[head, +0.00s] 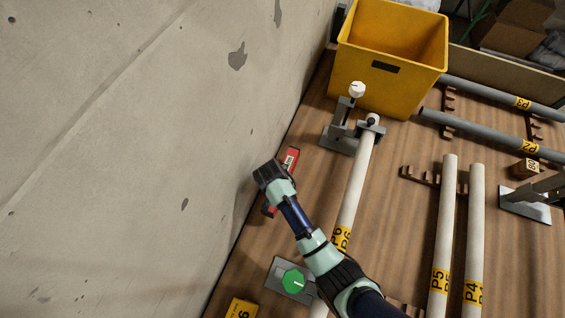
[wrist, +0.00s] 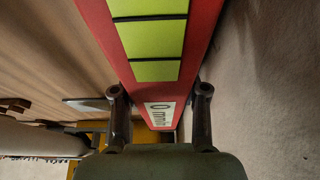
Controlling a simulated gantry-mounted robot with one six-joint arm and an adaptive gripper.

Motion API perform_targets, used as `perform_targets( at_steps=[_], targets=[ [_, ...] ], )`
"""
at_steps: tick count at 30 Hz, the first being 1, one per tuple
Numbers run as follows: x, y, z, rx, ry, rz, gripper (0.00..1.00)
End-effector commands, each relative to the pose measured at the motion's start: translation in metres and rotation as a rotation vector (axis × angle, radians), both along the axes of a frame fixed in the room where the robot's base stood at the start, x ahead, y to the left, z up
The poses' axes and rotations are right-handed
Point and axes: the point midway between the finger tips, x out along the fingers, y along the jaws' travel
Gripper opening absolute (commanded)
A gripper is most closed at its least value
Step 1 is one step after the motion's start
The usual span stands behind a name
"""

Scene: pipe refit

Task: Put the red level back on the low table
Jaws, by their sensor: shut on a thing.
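The red level (head: 291,160) shows in the head view near the table's left edge by the wall, partly hidden behind my gripper and wrist. In the wrist view the red level (wrist: 205,30) fills the upper middle, with yellow-green windows and a white label. My gripper (head: 266,178) is at the level in the head view. In the wrist view my gripper's two fingers (wrist: 160,100) stand on either side of the level, shut on it. The wooden table (head: 400,215) spreads below and to the right. I cannot tell whether the level touches it.
A concrete wall (head: 130,150) runs close along the left. A pale pipe P6 (head: 356,185) in a grey clamp (head: 341,138) lies right of the level. A yellow bin (head: 385,75) stands at the back. A green knob (head: 293,281) is near the front. Pipes P5 (head: 444,230) and P4 (head: 474,235) lie right.

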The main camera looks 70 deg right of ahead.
Motion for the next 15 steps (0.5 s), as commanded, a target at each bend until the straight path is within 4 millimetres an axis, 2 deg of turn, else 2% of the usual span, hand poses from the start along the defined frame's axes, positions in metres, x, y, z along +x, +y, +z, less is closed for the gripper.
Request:
perform_targets(
  at_steps=[6, 15],
  targets=[
    [0.000, 0.000, -0.039, 0.001, 0.002, 0.000, 0.00],
    [0.000, 0.000, -0.041, 0.000, 0.000, 0.000, 0.00]
  ],
)
